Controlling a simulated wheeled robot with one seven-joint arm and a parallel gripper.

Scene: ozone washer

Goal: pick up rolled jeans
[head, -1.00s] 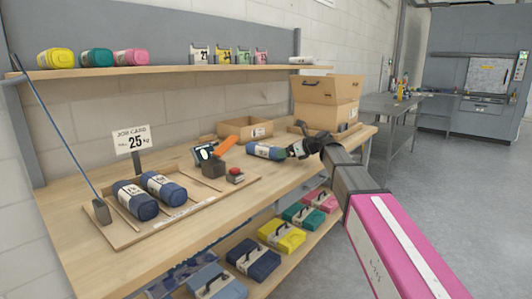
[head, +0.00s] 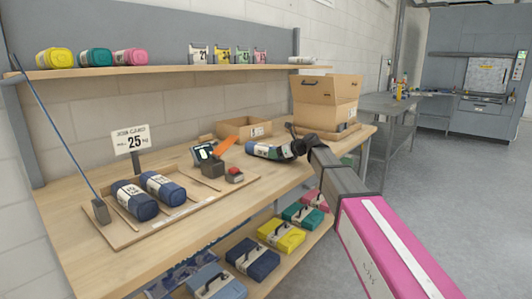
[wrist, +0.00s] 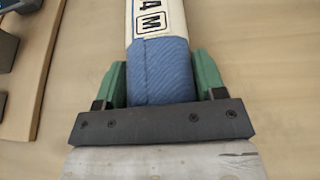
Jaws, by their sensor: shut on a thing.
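A blue rolled pair of jeans (head: 262,151) with a white label band lies on the wooden workbench. My gripper (head: 290,149) is at its right end. In the wrist view the two green fingers of my gripper (wrist: 160,85) stand on either side of the blue roll (wrist: 163,68), shut on it. The label there shows "4" and "M". Whether the roll is clear of the bench cannot be told.
A scale-like device (head: 207,152), a dark block (head: 213,168) and a red button (head: 234,175) sit left of the held roll. Cardboard boxes (head: 325,92) stand behind. A shelf (head: 160,69) with colored rolls runs above. Floor at right is clear.

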